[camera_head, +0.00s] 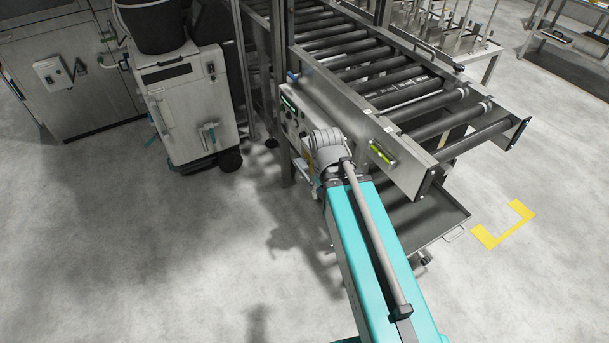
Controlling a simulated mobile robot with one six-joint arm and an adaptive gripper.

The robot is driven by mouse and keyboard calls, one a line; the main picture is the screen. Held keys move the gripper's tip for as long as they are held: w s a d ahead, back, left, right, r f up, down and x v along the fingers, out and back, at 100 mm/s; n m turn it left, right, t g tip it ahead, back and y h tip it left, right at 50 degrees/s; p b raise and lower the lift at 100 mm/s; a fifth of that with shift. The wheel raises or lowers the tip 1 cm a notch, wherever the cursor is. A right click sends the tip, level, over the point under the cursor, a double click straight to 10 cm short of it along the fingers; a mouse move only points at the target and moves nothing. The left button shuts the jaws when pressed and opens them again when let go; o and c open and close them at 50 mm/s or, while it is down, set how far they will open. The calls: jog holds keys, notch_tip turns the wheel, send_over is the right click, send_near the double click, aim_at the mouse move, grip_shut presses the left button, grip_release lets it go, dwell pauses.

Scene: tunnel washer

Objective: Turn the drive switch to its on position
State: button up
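A control panel (291,117) sits on the side of the roller conveyor, just beyond my arm. It has a small dark display at its upper left and several small knobs or buttons. I cannot tell which of them is the drive switch, or its position. My grey arm is folded at the top of my teal column, close in front of the panel, and covers its lower right part. My gripper is not clearly made out among the arm links, and its fingers cannot be seen as open or shut.
The roller conveyor (352,97) runs from the upper left to the right, with a yellow-green level-like item (382,153) on its side. A grey tray (432,222) is below it. A white wheeled machine (190,108) stands left. Floor at lower left is clear.

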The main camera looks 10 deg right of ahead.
jog(key=w+f+n+h+b, duration=0.1)
jog(key=w+f+h+b, duration=0.3)
jog(key=w+f+b, duration=0.5)
jog(key=n+t+h+b, duration=0.2)
jog(key=t+h+b, duration=0.65)
jog(key=b, duration=2.35)
send_near(303, 173)
jog(key=w+a+f+g+h, duration=0.2)
jog(key=a+f+g+h, duration=0.1)
jog(key=a+f+h, duration=0.1)
jog(key=shift+w+a+r, duration=0.1)
jog(key=shift+a+r, duration=0.2)
jog(key=shift+a, duration=0.15)
jog(key=shift+d, duration=0.15)
jog(key=x, duration=1.3)
jog(key=shift+w+d+r, duration=0.1)
jog(key=shift+d, duration=0.2)
